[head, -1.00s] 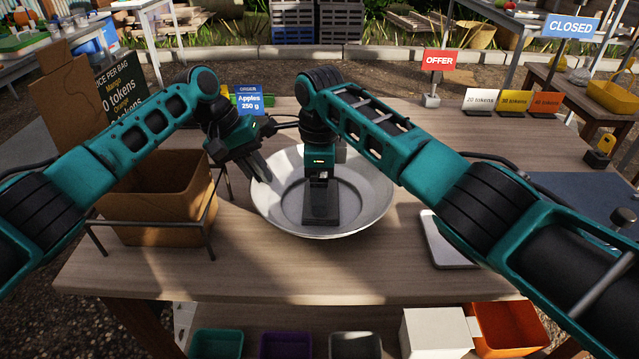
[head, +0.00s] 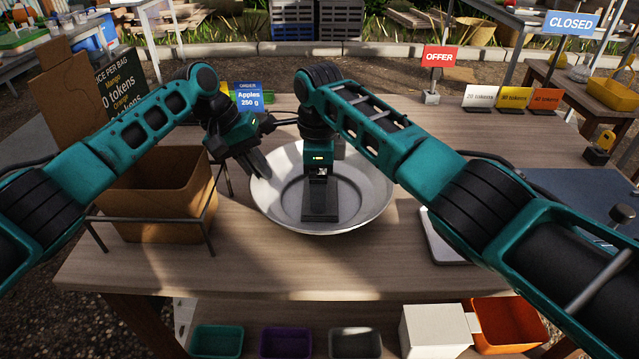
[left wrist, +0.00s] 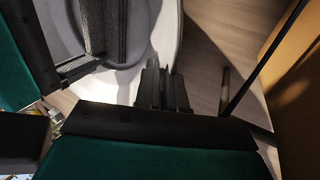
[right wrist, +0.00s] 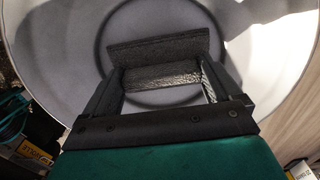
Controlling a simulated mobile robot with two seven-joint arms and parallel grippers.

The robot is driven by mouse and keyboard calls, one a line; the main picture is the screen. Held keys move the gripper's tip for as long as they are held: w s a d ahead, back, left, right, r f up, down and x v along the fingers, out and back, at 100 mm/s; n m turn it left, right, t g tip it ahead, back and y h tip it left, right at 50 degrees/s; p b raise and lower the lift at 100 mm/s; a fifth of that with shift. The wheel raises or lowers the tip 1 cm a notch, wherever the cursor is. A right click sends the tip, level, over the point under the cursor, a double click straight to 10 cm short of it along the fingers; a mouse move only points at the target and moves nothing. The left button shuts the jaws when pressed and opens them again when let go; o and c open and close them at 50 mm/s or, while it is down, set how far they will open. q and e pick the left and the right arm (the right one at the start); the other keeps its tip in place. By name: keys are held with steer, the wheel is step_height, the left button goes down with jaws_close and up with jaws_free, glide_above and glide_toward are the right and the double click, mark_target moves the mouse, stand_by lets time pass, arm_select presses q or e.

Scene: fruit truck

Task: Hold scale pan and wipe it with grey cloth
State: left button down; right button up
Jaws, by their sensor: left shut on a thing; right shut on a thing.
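The scale pan (head: 372,205) is a wide, shallow metal dish on the wooden table. My left gripper (head: 262,166) is shut on the pan's left rim; in the left wrist view its fingers (left wrist: 163,80) are close together at the rim. My right gripper (head: 320,200) points down over the pan's middle. In the right wrist view its fingers (right wrist: 160,85) are shut on the grey cloth (right wrist: 160,76), a small textured piece against the pan (right wrist: 265,60). The cloth is hard to tell from the dark fingers in the head view.
A flat pale device (head: 447,240) lies to the right. An order sign (head: 249,98) stands behind the pan. Several price signs (head: 513,98) stand at the back right. The front table strip is clear.

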steer(key=shift+w+d+f, duration=0.1)
steer(key=shift+d+f, duration=0.05)
steer(key=shift+f, duration=0.05)
steer(key=shift+s+r, duration=0.1)
steer(key=shift+s, duration=0.85)
steer(key=shift+w, duration=0.95)
